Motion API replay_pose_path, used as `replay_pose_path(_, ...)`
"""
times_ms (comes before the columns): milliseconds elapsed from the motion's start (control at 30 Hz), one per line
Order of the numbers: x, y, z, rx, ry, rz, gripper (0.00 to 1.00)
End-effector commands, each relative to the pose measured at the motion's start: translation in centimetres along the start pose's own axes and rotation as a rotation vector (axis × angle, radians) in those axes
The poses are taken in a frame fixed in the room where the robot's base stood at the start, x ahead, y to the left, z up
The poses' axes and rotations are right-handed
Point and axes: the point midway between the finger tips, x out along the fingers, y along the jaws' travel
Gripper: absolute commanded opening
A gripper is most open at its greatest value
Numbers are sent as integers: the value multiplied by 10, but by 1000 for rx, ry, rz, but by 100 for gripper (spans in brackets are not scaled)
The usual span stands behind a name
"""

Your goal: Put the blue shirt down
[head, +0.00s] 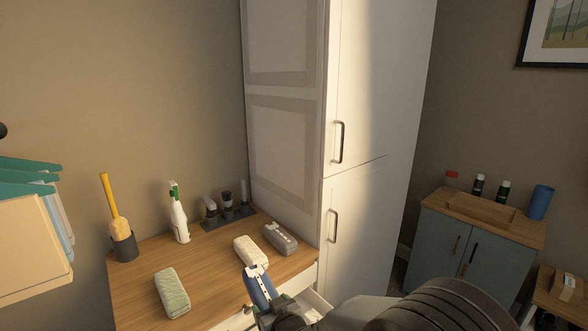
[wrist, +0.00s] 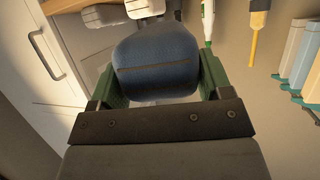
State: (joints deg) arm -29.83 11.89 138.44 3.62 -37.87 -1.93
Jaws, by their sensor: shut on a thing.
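The blue shirt (wrist: 158,58), a folded dark blue bundle with a dark band across it, sits between the two green fingers of my gripper (wrist: 157,75) in the wrist view. The fingers are shut on its sides. In the head view the blue shirt (head: 262,291) shows as a small blue shape at the front edge of the wooden top (head: 215,284), with my gripper around its lower end. A pale strip partly covers it there. Its underside is hidden, and I cannot tell whether it touches anything below.
On the wooden top lie a green folded cloth (head: 172,292), a cream one (head: 251,251) and a grey one (head: 281,238). A white bottle (head: 179,218), a yellow-handled brush (head: 113,213) and a dark rack (head: 229,216) stand behind. A tall white cabinet (head: 370,150) is at right. Bare wood shows between the cloths.

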Motion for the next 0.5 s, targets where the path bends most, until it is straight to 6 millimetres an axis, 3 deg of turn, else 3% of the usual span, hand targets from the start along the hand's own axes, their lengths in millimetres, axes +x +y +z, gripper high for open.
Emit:
replay_pose_path(33,5,28,18,22,-9,51,45)
replay_pose_path(200,6,105,71,83,-10,195,45)
replay_pose_path(300,0,139,100,113,-8,266,45)
replay_pose_path(500,-14,184,141,157,-3,375,45)
